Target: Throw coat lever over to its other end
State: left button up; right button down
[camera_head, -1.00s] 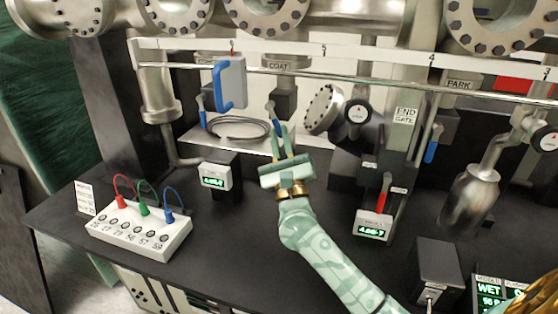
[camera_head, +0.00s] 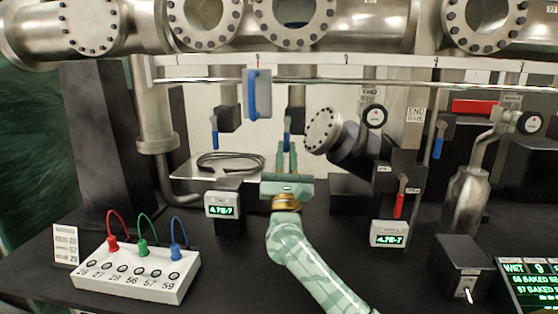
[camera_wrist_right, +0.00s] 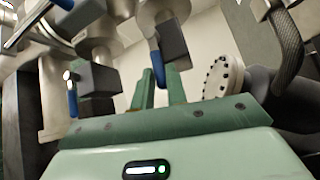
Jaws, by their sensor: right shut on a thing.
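The coat lever's dark box (camera_head: 297,118) hangs below the rail in the middle of the head view; its label is not readable now. Its blue handle (camera_head: 287,138) points down. My right gripper (camera_head: 286,152) reaches up from below, with its two green fingertips closed on the lower end of the handle. In the right wrist view the blue handle (camera_wrist_right: 155,62) comes down from its dark box (camera_wrist_right: 172,40) to the fingers (camera_wrist_right: 160,88). The fingers partly hide the handle's tip. My left gripper is not in view.
A similar blue lever (camera_head: 214,133) hangs to the left, another (camera_head: 438,142) to the right. A blue-handled plate (camera_head: 256,94) sits on the rail (camera_head: 340,82). A flanged tube (camera_head: 322,132) is close right of my gripper. Gauges and a jack box (camera_head: 140,268) stand on the bench.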

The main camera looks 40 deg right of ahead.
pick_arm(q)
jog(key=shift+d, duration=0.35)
pick_arm(e)
jog(key=shift+a+r, duration=0.1)
jog(key=c, duration=1.8)
grip_release()
jog(key=o, duration=0.4)
jog(key=shift+w+a, duration=0.1)
jog(key=shift+w, duration=0.15)
jog(key=shift+c, duration=0.2)
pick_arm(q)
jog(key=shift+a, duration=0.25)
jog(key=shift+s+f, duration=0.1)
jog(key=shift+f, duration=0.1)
pick_arm(e)
jog(key=v, duration=1.2)
